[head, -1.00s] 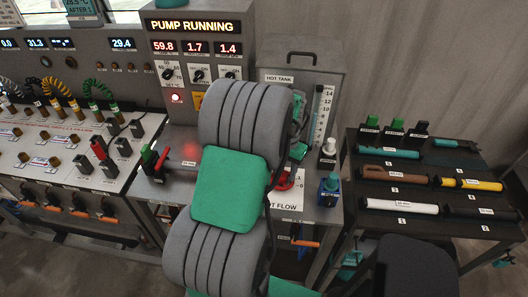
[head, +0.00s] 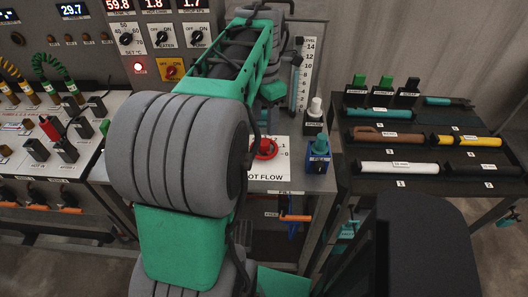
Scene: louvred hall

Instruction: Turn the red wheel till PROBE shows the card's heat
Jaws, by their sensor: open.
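The red wheel (head: 264,148) sits on the front of the hot tank unit, above the HOT FLOW plate (head: 268,171); part of it is hidden behind my arm. My gripper (head: 272,90) shows only in part, dark and teal, beyond my forearm and above the wheel. Its fingertips are not clear, and I see no contact with the wheel. A blue-lit display (head: 73,10) at upper left reads 29.7; I cannot read a PROBE label on it. Red displays (head: 157,4) at the top read about 59.8, 1.8 and 1.7. The heat card is out of view.
A blue block with a teal knob (head: 319,152) and a white-knobbed block (head: 315,110) stand right of the wheel. An orange-handled valve (head: 294,217) is below. A dark tool rack (head: 425,150) stands at right. My arm covers the middle.

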